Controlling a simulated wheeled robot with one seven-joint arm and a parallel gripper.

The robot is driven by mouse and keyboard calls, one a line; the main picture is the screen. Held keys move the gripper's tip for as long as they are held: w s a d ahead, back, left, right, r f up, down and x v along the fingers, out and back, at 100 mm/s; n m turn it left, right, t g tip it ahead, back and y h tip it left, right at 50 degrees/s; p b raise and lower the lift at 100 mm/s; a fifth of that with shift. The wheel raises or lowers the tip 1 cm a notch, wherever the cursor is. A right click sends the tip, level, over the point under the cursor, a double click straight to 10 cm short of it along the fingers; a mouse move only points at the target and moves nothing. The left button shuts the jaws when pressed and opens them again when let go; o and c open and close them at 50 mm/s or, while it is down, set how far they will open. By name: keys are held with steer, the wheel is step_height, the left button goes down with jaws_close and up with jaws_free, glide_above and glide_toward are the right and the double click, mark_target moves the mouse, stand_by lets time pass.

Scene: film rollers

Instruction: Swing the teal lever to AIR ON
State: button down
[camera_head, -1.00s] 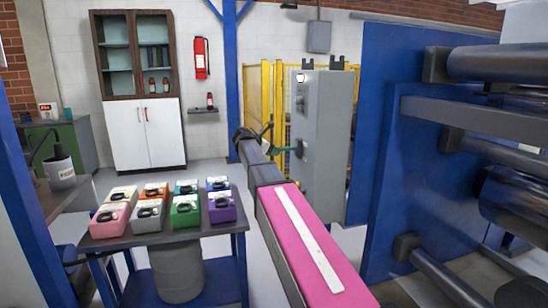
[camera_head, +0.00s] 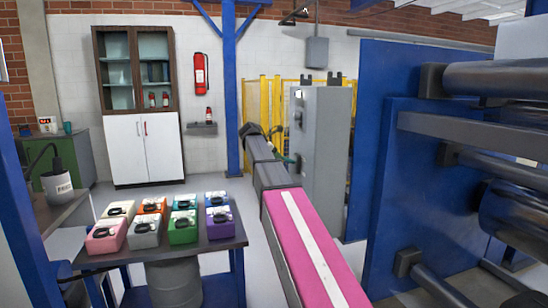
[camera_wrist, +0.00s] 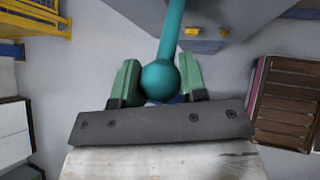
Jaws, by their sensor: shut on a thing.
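The teal lever (camera_wrist: 170,35) ends in a round teal ball knob (camera_wrist: 160,78). In the wrist view the knob sits between the two green fingers of my gripper (camera_wrist: 159,76), which is shut on it. The lever's rod runs up from the knob toward a grey body at the top. In the head view the lever (camera_head: 294,159) is a small teal piece at the left side of the grey cabinet (camera_head: 322,150), mostly hidden by my arm. No AIR ON mark can be read.
A table (camera_head: 190,254) with several coloured boxes stands left of my arm. A blue machine frame (camera_head: 425,190) with dark rollers (camera_head: 480,80) is close on the right. Yellow fencing (camera_head: 270,100) stands behind the cabinet. Open floor lies between table and cabinet.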

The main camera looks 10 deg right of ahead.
steer(key=shift+r, duration=0.1)
steer(key=c, duration=0.7)
jaws_free()
steer(key=v, duration=1)
steer(key=shift+s+a+r, duration=0.15)
steer(key=shift+a+r, duration=0.05)
steer(key=shift+a, duration=0.05)
steer(key=shift+f, duration=0.1)
